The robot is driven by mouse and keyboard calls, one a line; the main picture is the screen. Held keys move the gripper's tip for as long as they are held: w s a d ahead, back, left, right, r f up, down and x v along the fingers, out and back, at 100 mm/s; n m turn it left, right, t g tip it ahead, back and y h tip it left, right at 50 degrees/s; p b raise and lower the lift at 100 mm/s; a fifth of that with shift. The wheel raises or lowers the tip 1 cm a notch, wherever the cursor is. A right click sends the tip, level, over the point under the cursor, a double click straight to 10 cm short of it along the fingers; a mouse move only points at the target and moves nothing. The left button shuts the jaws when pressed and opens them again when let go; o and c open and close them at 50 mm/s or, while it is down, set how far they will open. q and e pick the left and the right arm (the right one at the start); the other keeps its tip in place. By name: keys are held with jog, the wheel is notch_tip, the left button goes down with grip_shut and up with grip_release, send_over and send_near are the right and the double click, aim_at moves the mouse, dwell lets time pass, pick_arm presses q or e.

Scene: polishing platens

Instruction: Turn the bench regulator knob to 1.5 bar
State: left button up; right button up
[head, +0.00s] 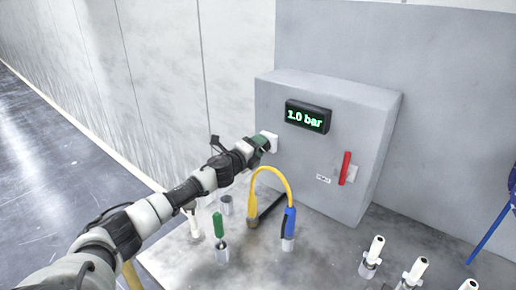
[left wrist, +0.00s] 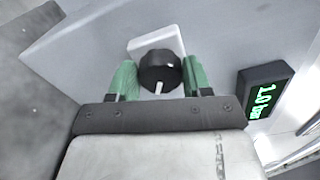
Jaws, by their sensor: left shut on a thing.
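The regulator box (head: 300,165) is a grey cabinet against the wall at the back of the bench. Its black display (head: 307,117) reads 1.0 bar in green; the same display shows at the right of the left wrist view (left wrist: 265,92). The black round knob (left wrist: 157,72) with a white pointer line sits on a white square plate (left wrist: 150,46). My left gripper (head: 263,143) is shut on the knob, with its green fingers (left wrist: 160,78) on either side. In the head view the gripper hides the knob. My right gripper is not in view.
A red lever (head: 345,168) is on the box front, right of the display. A yellow hose (head: 271,172) with a blue end, a green-handled tool (head: 218,225) and several white-topped pieces (head: 376,246) stand on the bench (head: 325,262). A blue rod (head: 488,236) is far right.

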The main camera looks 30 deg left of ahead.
pick_arm(q)
jog(key=shift+m, duration=1.2)
jog(key=o, duration=0.9)
jog(key=shift+s+a+b, duration=0.2)
jog(key=shift+s+b, duration=0.65)
jog(key=shift+s, duration=1.9)
jog(key=shift+s+a+b, duration=0.15)
jog(key=shift+s+b, duration=0.65)
jog(key=shift+s, duration=1.9)
